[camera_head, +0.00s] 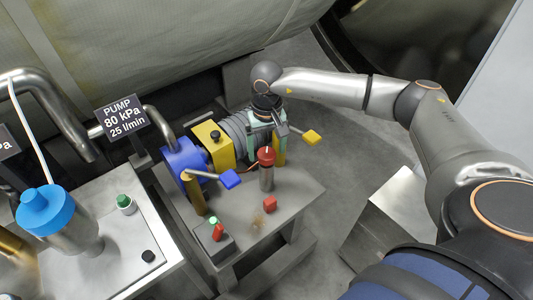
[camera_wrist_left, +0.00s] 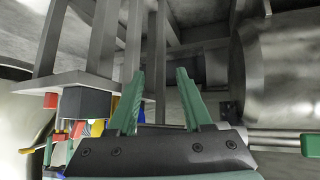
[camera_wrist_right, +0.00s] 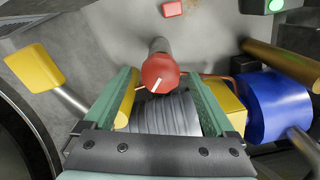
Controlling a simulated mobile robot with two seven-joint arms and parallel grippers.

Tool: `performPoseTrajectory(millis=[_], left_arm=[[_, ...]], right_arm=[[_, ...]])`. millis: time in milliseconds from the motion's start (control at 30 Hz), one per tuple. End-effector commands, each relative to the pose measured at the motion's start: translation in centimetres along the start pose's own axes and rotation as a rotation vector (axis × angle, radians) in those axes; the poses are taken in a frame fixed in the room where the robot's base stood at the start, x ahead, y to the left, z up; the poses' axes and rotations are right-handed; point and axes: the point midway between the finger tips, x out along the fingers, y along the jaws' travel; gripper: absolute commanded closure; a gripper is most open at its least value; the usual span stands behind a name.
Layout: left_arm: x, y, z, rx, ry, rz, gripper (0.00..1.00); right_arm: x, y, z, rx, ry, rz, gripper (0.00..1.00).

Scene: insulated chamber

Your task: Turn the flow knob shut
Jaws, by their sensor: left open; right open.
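A round red knob (camera_head: 266,156) with a white line on its top stands on a grey post on the pump bench; it looks like the flow knob. My right gripper (camera_head: 266,138) is just behind it, open, with green fingers. In the right wrist view the knob (camera_wrist_right: 158,72) shows between and slightly beyond the fingertips of my right gripper (camera_wrist_right: 160,80), apart from both fingers as far as I can tell. My left gripper (camera_wrist_left: 160,74) is open and empty, low beside the bench legs, and out of the head view.
On the bench are a blue pump body (camera_head: 180,158), a yellow block (camera_head: 213,145) with a black knob, a blue-handled lever (camera_head: 230,179), a yellow-handled lever (camera_head: 312,137), a red block (camera_head: 270,203) and a switch box (camera_head: 213,239). A pump sign (camera_head: 122,116) stands left.

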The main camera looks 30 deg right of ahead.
Motion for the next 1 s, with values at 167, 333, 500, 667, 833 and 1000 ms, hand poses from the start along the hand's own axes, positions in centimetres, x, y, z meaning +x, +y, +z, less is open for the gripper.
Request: performPoseTrajectory(millis=[167, 333, 500, 667, 833, 1000], left_arm=[[0.1, 0.0, -0.5, 0.002, 0.01, 0.002, 0.5], [0.1, 0.1, -1.1, 0.004, 0.023, 0.003, 0.5], [0.1, 0.1, -1.3, 0.005, 0.025, 0.003, 0.5], [0.1, 0.1, -1.2, 0.005, 0.024, 0.003, 0.5], [0.1, 0.1, -1.1, 0.005, 0.02, 0.003, 0.5], [0.2, 0.1, -0.9, 0.005, 0.017, 0.003, 0.5]], right_arm=[[1.9, 0.0, 0.0, -0.001, 0.0, 0.001, 0.1], [2.4, -0.1, 0.0, -0.002, 0.0, 0.0, 0.1], [2.3, -0.1, 0.0, -0.001, 0.0, 0.0, 0.1], [2.3, 0.0, 0.0, -0.001, 0.0, 0.0, 0.26], [2.3, 0.0, 0.0, -0.001, 0.0, 0.0, 0.45], [2.3, 0.0, 0.0, -0.001, 0.001, 0.0, 0.64]])
